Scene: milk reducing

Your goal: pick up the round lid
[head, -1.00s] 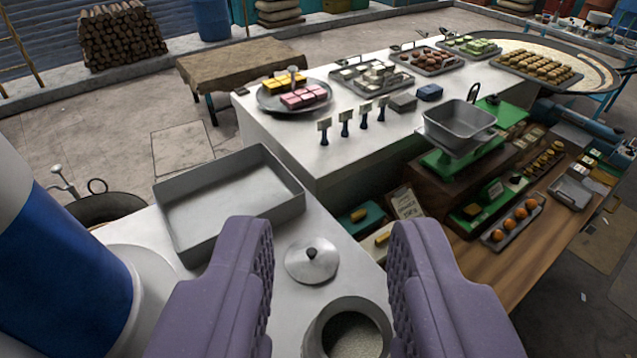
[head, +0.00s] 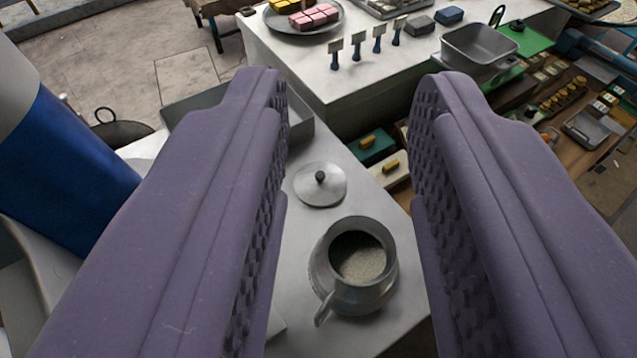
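The round lid (head: 319,187) is a flat silver disc with a small dark knob on top. It lies on the white counter (head: 312,229), just behind a metal pot (head: 345,282) with grainy pale contents and a handle or spout at its lower left. My gripper (head: 352,90) is open, with two purple, studded fingers spread wide. Nothing is between the fingers. In the picture the lid shows in the gap between them, closer to the left finger. The fingers look to be above the counter, not touching the lid.
A grey rectangular tray (head: 301,128) lies behind the left finger, partly hidden. A blue and white cylinder (head: 62,165) stands at the left. A second white counter (head: 300,60) with sweets and small signs is behind. A scale with a grey pan (head: 478,48) is at the right.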

